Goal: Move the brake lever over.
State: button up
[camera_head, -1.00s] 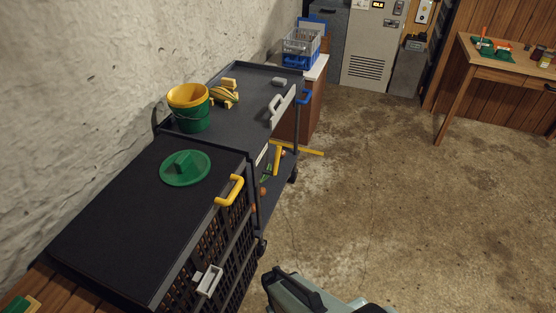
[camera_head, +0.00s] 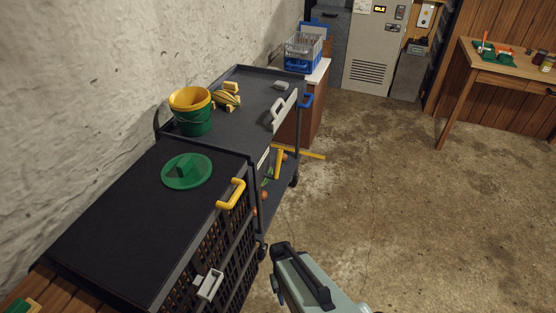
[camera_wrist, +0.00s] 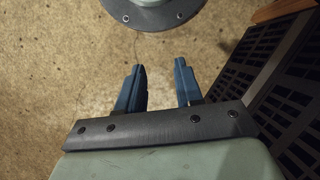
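A dark cart (camera_head: 255,105) stands against the wall. A yellow bar (camera_head: 304,153) sticks out low from its far side, and a yellow upright piece (camera_head: 278,163) shows beside it under the top. Either may be the brake lever; I cannot tell which. My gripper (camera_wrist: 160,82) is open in the wrist view, with two blue fingers apart and only floor between them. In the head view my arm end is at the bottom, right of the black crate-like unit (camera_head: 95,220) and apart from the cart.
A green bucket with a yellow rim (camera_head: 191,112), yellow pieces (camera_head: 228,97) and a grey handle (camera_head: 284,110) are on the cart. A green lid (camera_head: 187,171) lies on the nearer unit, which has a yellow handle (camera_head: 232,194). The floor (camera_head: 400,200) to the right is clear.

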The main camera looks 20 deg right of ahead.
jog(key=w+d+r+m+t, duration=0.1)
jog(key=w+d+r+t, duration=0.1)
jog(key=w+d+r, duration=0.35)
jog(key=w+d+r+t, duration=0.1)
jog(key=w+d+r, duration=0.15)
jog(key=w, duration=0.55)
jog(key=t+y, duration=0.1)
jog(key=t, duration=0.6)
send_near(278, 159)
jog(key=shift+m, duration=0.4)
jog(key=x, duration=0.8)
jog(key=d+x, duration=0.1)
jog(key=x, duration=0.3)
jog(key=shift+w+r, duration=0.1)
jog(key=shift+w, duration=0.35)
grip_shut()
